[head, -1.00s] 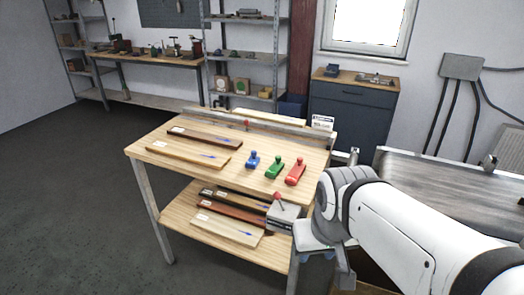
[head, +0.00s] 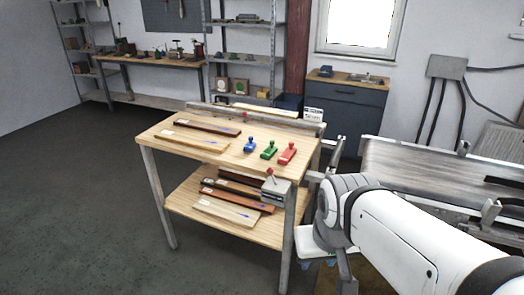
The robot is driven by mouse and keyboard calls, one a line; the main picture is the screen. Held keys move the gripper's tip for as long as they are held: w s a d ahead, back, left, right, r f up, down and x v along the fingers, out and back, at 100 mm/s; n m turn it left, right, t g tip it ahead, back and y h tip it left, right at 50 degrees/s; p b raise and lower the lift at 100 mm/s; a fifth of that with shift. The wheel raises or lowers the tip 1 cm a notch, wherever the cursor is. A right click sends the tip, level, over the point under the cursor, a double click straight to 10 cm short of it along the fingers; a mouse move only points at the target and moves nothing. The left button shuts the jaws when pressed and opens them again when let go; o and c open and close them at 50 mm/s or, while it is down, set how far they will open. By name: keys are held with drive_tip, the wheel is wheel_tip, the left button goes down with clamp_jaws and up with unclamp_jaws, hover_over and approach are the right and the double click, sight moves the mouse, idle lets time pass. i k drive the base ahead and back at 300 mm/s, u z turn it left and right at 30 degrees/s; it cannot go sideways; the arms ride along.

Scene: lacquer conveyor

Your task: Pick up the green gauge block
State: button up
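The green gauge block (head: 268,150) stands on the wooden tabletop near its right end, with a knob on top. It sits between a blue block (head: 249,145) and a red block (head: 287,153) of like shape, apart from both. My arm reaches in from the lower right, and its far end is in front of the table's right side, lower in the picture than the blocks. My gripper's fingers cannot be clearly made out there. Nothing touches the green block.
The wooden table (head: 155,140) holds long dark and pale strips on its top and lower shelf. A grey box with a red knob (head: 275,187) is at its front right corner. A conveyor (head: 420,168) stands at the right. Open floor (head: 90,220) lies at the left.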

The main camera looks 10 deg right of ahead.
sight(270, 152)
drive_tip(key=z, duration=0.1)
drive_tip(key=k, duration=0.5)
drive_tip(key=u, duration=0.6)
drive_tip(key=i, duration=1.35)
drive_tip(key=z, duration=0.6)
drive_tip(key=i, duration=1.1)
drive_tip(key=z, duration=0.85)
